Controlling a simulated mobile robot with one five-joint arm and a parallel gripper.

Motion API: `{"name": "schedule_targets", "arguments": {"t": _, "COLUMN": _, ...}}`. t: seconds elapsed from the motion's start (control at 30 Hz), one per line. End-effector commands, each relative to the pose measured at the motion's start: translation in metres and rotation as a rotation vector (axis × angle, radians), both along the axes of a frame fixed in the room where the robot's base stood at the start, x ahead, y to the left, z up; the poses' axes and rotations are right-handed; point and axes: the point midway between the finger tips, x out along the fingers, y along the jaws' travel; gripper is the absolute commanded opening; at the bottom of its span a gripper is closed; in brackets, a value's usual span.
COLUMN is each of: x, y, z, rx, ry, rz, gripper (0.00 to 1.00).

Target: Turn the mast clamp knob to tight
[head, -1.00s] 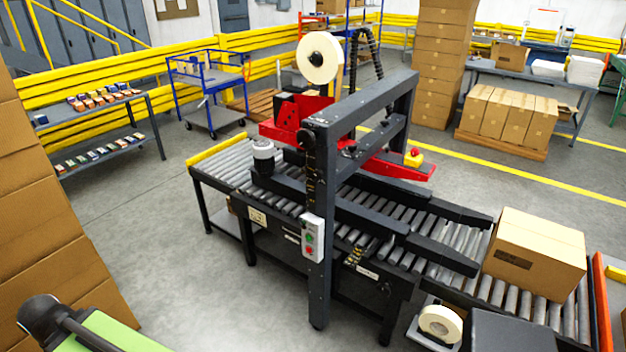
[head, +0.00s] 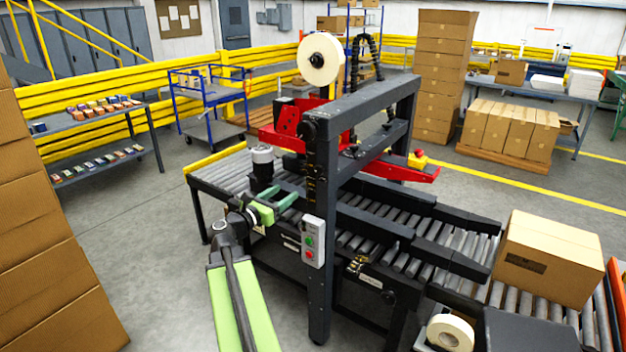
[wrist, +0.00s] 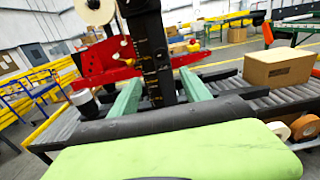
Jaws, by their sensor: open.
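My gripper (head: 290,198) is open and empty, left of the mast and lower than the knob. In the wrist view, my two green fingers (wrist: 160,78) stand apart, with the mast (wrist: 148,40) showing between and beyond them. I cannot clearly pick out the knob in the wrist view.
A grey control box (head: 313,242) with green and red buttons is on the mast, just below and right of my gripper. A white-topped motor (head: 262,155) stands behind my gripper. A carton (head: 548,258) rests on the roller conveyor at right. Stacked boxes (head: 45,240) stand at left.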

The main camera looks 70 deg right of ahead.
Motion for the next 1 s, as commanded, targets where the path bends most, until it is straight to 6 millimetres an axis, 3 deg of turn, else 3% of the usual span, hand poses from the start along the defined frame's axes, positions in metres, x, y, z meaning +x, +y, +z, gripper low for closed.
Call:
{"name": "schedule_targets", "arguments": {"t": 0.6, "x": -0.036, "y": -0.138, "z": 0.000, "rx": 0.002, "ry": -0.006, "rz": -0.005, "gripper": 0.55}}
{"name": "schedule_targets", "arguments": {"t": 0.8, "x": -0.042, "y": -0.161, "z": 0.000, "rx": 0.002, "ry": -0.006, "rz": -0.004, "gripper": 0.55}}
{"name": "schedule_targets", "arguments": {"t": 1.0, "x": -0.044, "y": -0.164, "z": 0.000, "rx": 0.002, "ry": -0.006, "rz": -0.002, "gripper": 0.55}}
